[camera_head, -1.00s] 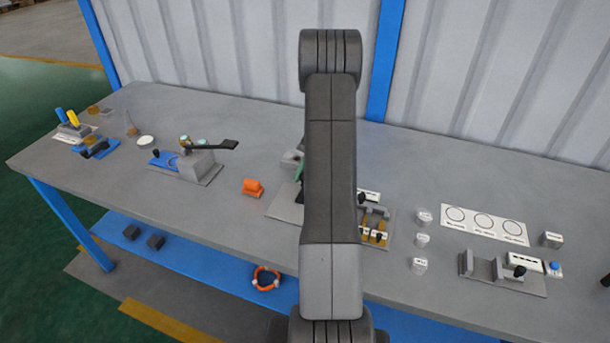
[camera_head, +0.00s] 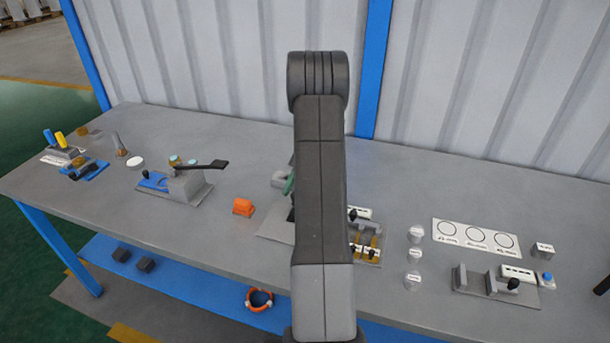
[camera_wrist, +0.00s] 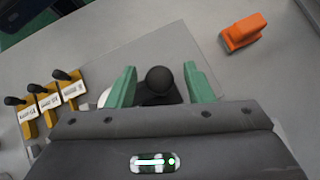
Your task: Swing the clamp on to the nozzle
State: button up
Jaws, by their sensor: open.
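My gripper (camera_wrist: 160,75) is open in the wrist view, with one green finger on each side of a round black knob (camera_wrist: 159,79). I cannot tell whether the fingers touch it. The knob sits on a dark part largely hidden by my gripper body. In the head view my arm covers most of this fixture; a grey block (camera_head: 280,179) and a bit of green finger show at the arm's left edge. I cannot make out the clamp or nozzle for certain.
An orange block (camera_wrist: 243,32) lies to the right in the wrist view. Several yellow-brown pieces with black knobs and white labels (camera_wrist: 46,99) stand left. In the head view a blue and grey fixture with a black lever (camera_head: 205,166) stands left, white labelled circles (camera_head: 475,236) right.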

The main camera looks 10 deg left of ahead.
jog(key=p+v, duration=0.1)
jog(key=v, duration=1.2)
jog(key=x, duration=1.4)
jog(key=shift+b, duration=0.35)
jog(key=shift+d+r, duration=0.1)
